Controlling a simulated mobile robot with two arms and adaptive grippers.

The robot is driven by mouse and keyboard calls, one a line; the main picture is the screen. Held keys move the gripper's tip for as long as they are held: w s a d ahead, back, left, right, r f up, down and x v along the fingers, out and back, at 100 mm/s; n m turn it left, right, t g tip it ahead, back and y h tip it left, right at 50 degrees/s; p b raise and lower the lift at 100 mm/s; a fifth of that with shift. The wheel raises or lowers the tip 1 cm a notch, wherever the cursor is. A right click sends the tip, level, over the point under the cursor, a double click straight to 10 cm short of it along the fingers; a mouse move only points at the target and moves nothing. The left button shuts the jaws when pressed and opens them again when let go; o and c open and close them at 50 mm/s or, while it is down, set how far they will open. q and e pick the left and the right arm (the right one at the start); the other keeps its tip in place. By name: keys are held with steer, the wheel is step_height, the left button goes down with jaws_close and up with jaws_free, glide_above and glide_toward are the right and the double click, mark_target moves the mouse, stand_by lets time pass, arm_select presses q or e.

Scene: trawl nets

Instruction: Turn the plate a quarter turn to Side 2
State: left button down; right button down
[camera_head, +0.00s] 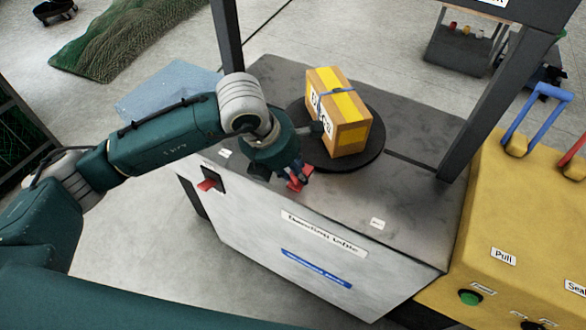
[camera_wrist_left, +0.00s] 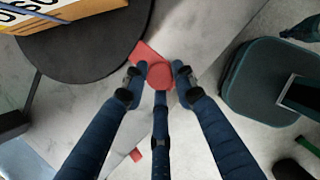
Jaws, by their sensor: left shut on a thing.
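The plate (camera_head: 372,152) is a dark round disc on top of a grey table. A cardboard box with yellow panels (camera_head: 345,113) and a blue strap stands on it. In the left wrist view the plate (camera_wrist_left: 85,62) and a corner of the box (camera_wrist_left: 90,14) are at the upper left. My left gripper (camera_head: 295,178) is shut on a red knob (camera_wrist_left: 160,75) at the plate's near rim. A flat red piece (camera_wrist_left: 146,50) runs from the knob towards the rim; whether they join is unclear. My right gripper is out of view. No side mark is readable.
The table (camera_head: 420,205) has dark posts (camera_head: 500,90) at its corners and a red switch (camera_head: 208,184) on its front. A yellow console (camera_head: 520,210) with levers and a green button stands close at the right. Green netting (camera_head: 130,40) lies on the floor behind.

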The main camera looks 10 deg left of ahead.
arm_select(q)
steer(key=shift+w+r, duration=0.3)
steer(key=shift+r, duration=0.05)
steer(key=c, duration=1.5)
jaws_free()
steer(key=shift+o, duration=0.6)
steer(key=shift+d+f, duration=0.1)
steer(key=shift+f, duration=0.1)
steer(key=shift+s, duration=0.1)
steer(key=v, duration=1.2)
